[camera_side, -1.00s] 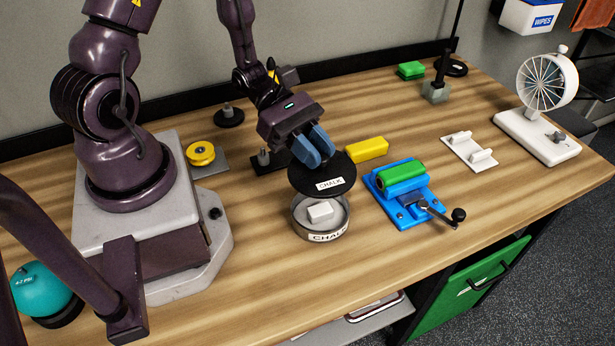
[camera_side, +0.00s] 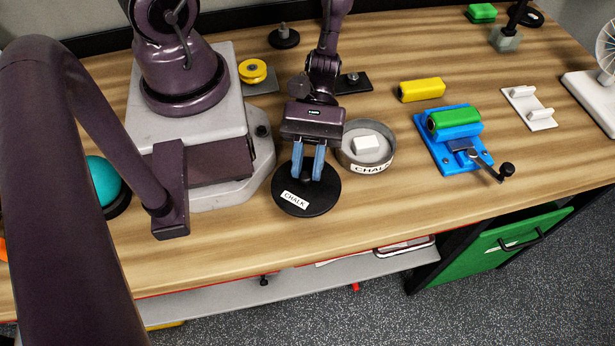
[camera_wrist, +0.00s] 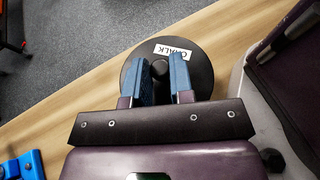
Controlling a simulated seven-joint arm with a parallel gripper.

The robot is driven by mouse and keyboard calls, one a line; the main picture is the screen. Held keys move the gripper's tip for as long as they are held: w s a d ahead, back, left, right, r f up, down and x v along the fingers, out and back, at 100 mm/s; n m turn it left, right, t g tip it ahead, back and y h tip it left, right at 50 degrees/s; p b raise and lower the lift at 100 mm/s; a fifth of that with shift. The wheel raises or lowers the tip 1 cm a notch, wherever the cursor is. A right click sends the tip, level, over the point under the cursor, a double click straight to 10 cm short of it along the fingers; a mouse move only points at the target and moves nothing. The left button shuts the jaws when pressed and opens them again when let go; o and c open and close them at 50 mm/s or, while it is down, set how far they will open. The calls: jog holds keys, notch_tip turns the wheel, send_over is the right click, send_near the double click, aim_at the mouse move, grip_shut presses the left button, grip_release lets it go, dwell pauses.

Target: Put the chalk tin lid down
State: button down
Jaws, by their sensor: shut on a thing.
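The chalk tin lid (camera_side: 327,197) is a round black disc with a white CHALK label. It is just left of the chalk tin (camera_side: 378,167), over the bench. It lies about flat, close to the wood; I cannot tell whether it touches. My gripper (camera_side: 308,177) points down, with its blue fingers shut on the lid's knob, which they mostly hide. The lid (camera_wrist: 203,72) also shows beneath the fingers in the wrist view. The tin is open, with a white block (camera_side: 366,143) inside.
A blue vise (camera_side: 436,158) holding a green cylinder stands right of the tin, its crank toward the front. A yellow block (camera_side: 421,90) lies behind. A white cradle (camera_side: 530,108) is farther right. The bench front (camera_side: 400,222) is bare wood down to its edge.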

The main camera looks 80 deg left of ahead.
aim_at(310, 167)
jog(key=shift+f, duration=2.05)
jog(key=c, duration=1)
grip_release()
jog(key=shift+f, duration=0.15)
